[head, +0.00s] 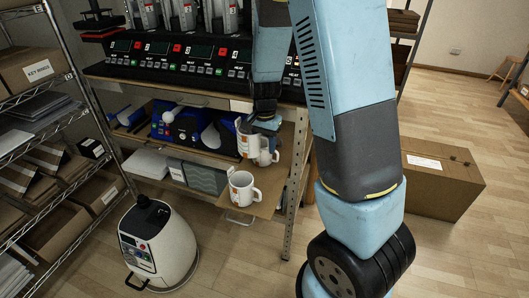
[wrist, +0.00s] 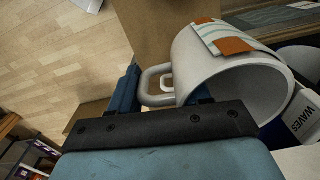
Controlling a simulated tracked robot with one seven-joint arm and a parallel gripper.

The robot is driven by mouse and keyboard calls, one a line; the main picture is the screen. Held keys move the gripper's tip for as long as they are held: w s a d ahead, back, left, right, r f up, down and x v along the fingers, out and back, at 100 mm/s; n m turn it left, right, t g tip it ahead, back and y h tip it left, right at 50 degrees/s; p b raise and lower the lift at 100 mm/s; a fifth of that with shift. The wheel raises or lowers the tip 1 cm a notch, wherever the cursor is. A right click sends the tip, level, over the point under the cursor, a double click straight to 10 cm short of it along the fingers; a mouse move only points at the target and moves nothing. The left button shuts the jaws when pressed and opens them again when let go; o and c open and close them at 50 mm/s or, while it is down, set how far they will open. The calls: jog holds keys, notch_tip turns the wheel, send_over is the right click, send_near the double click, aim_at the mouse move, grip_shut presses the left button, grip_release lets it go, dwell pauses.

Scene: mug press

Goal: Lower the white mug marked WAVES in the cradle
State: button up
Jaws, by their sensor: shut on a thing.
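A white mug (wrist: 215,65) with orange patches and pale wave lines fills the upper right of the wrist view, tilted in the picture with its mouth toward the lower right. My gripper (wrist: 165,92) is shut on its handle. In the head view my gripper (head: 265,122) points down beside the right end of the blue mug presses, with a white mug (head: 248,146) just below it. The cradle cannot be made out clearly behind the mug and my arm. A white card marked WAVES (wrist: 303,115) shows at the right of the wrist view.
Another white mug (head: 243,188) stands on the brown pull-out board (head: 267,204). Blue presses (head: 186,126) sit on the shelf, with a grey wave-patterned box (head: 205,178) below. A white-and-black canister (head: 158,246) stands on the floor. A rack post (head: 296,185) is close right of my gripper.

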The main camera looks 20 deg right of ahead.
notch_tip(320, 180, up, 50)
jog(key=s+a, duration=0.1)
jog(key=shift+s, duration=0.3)
dwell(2.0)
jog(key=shift+w+f, duration=0.1)
jog(key=shift+f, duration=0.15)
